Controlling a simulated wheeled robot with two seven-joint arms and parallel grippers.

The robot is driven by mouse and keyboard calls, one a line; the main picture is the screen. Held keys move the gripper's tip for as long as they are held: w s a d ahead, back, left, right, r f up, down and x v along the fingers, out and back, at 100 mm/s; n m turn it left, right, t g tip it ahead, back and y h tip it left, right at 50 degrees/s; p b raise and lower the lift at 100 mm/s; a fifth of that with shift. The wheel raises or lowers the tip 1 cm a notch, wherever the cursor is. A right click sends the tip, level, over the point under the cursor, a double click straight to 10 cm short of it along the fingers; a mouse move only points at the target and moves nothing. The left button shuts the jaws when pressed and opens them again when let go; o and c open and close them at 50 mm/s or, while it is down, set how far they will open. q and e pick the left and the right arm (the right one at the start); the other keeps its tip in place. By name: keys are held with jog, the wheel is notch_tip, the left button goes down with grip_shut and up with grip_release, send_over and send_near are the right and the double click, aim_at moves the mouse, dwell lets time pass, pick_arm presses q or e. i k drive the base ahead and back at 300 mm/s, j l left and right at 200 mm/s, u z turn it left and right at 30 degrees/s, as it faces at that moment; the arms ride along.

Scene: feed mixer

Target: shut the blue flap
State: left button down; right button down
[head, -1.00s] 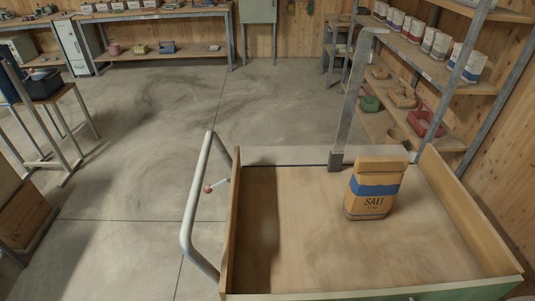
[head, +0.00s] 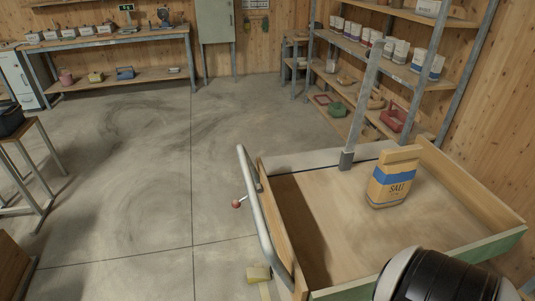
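No blue flap shows in the head view. Neither of my grippers is in view, so I cannot see whether they are open or shut. The wooden mixer-like cart bed (head: 330,205) in front of me has low wooden sides and a green front edge. A paper salt bag (head: 391,190) with a blue band stands upright in it; this band is print on the bag.
A grey tube handle (head: 262,215) with a red-knobbed lever (head: 237,204) is at the cart's left side. A small yellow object (head: 258,273) is low beside it. Shelves (head: 395,70) stand at the right, a workbench (head: 110,40) at the back. The left floor (head: 130,180) is open.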

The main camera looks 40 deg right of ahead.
aim_at(282, 165)
jog(key=i+j, duration=0.4)
jog(key=i, duration=0.2)
jog(key=i+j+z, duration=0.15)
jog(key=i+j, duration=0.25)
jog(key=i, duration=0.2)
jog(key=i+l+z, duration=0.1)
jog(key=i+z, duration=0.25)
jog(key=i, duration=0.2)
jog(key=i+j+z, duration=0.1)
jog(key=i+z, duration=0.2)
jog(key=i, duration=0.25)
jog(key=i+j+z, duration=0.2)
jog(key=i+z, duration=0.15)
jog(key=i, duration=0.25)
